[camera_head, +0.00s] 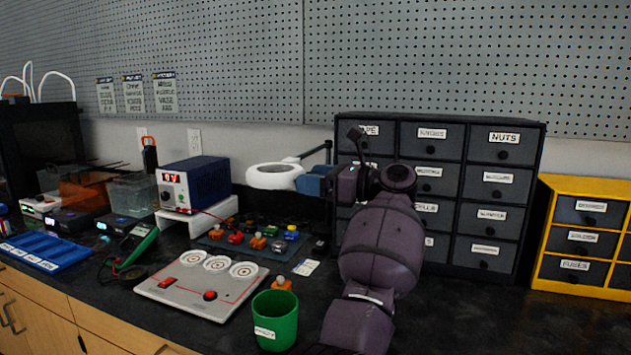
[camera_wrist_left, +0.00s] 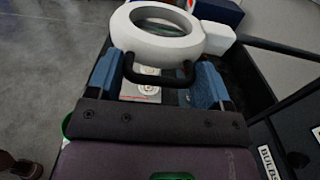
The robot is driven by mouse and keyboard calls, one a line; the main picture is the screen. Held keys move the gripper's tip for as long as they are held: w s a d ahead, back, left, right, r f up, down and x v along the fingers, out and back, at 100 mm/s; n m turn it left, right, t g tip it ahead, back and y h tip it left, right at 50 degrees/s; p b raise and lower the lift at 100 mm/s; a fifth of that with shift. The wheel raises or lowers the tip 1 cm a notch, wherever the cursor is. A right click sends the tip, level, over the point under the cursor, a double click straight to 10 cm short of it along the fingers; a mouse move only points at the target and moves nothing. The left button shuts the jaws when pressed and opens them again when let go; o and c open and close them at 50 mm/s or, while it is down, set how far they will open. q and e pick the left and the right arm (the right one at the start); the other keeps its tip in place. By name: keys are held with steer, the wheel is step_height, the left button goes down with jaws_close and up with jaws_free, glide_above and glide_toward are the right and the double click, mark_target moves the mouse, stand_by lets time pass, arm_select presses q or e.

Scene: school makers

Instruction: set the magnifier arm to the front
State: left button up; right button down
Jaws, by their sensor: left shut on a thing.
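The arm's base is hidden behind my arm. My right gripper is not in view.
A green cup (camera_head: 275,318) stands near the front edge, beside a grey board with red knobs (camera_head: 202,284). A blue power supply (camera_head: 196,183) is at the left on a white riser. The dark drawer cabinet (camera_head: 440,190) and yellow drawer unit (camera_head: 585,236) stand at the right.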

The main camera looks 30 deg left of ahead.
arm_select(q)
steer(key=shift+r, duration=0.3)
steer(key=o, duration=0.9)
steer(key=shift+o, duration=0.2)
steer(key=shift+f, duration=0.15)
steer(key=w+d+b, duration=0.1)
steer(key=d, duration=0.9)
steer(key=shift+d, duration=0.4)
